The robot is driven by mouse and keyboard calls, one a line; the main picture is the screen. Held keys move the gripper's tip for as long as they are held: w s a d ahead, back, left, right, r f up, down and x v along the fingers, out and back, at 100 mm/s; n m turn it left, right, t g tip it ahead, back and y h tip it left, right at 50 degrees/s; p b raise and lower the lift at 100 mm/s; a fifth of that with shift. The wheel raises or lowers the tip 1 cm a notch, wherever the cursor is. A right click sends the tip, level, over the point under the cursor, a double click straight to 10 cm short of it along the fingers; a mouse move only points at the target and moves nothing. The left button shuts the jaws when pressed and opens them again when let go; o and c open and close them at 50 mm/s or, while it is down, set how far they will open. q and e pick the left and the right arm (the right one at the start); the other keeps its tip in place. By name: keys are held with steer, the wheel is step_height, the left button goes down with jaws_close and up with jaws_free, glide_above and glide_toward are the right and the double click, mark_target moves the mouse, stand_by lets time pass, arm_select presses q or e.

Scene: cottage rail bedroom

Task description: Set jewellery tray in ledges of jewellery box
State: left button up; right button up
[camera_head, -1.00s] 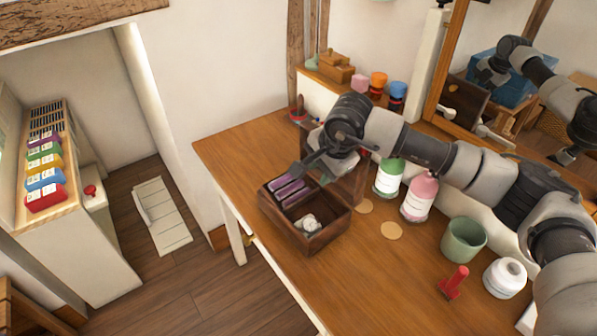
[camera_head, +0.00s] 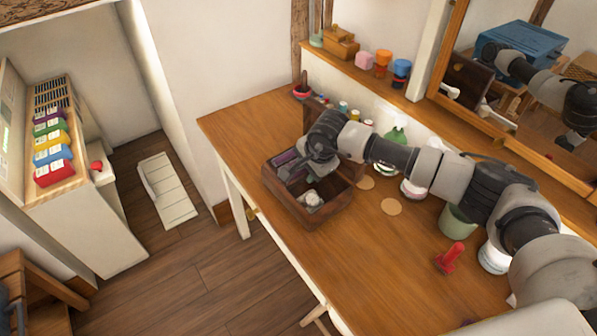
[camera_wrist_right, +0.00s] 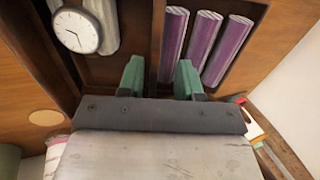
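A dark brown wooden box (camera_head: 306,214) with compartments stands on the table, at the middle of the head view. Purple rolls (camera_wrist_right: 200,42) lie in one compartment, and a white-faced watch (camera_wrist_right: 76,30) lies in another. I cannot tell the jewellery tray apart from the box. My right gripper (camera_head: 291,172) is low over the box. In the right wrist view its green fingertips (camera_wrist_right: 158,76) are apart, one on each side of the thin divider (camera_wrist_right: 157,40) between the compartments. I cannot tell whether they touch it. My left gripper is out of view.
Two round coasters (camera_head: 391,207), a green cup (camera_head: 457,219), a red stamp-like object (camera_head: 450,258) and bottles stand right of the box. A shelf with coloured jars (camera_head: 383,62) and a mirror (camera_head: 520,90) line the wall.

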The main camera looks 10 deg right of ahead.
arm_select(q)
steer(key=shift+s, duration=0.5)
arm_select(e)
steer(key=shift+r, duration=0.1)
jaws_close()
steer(key=shift+r, duration=0.45)
step_height(320, 180, up, 3)
steer(key=shift+r+b, duration=0.15)
steer(key=shift+b, duration=0.35)
arm_select(q)
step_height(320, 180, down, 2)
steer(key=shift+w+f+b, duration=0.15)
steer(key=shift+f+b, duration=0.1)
steer(key=shift+b, duration=0.5)
arm_select(e)
steer(key=s+d+r, duration=0.4)
steer(key=s+r, duration=0.2)
steer(key=s, duration=0.5)
steer(key=shift+r, duration=0.4)
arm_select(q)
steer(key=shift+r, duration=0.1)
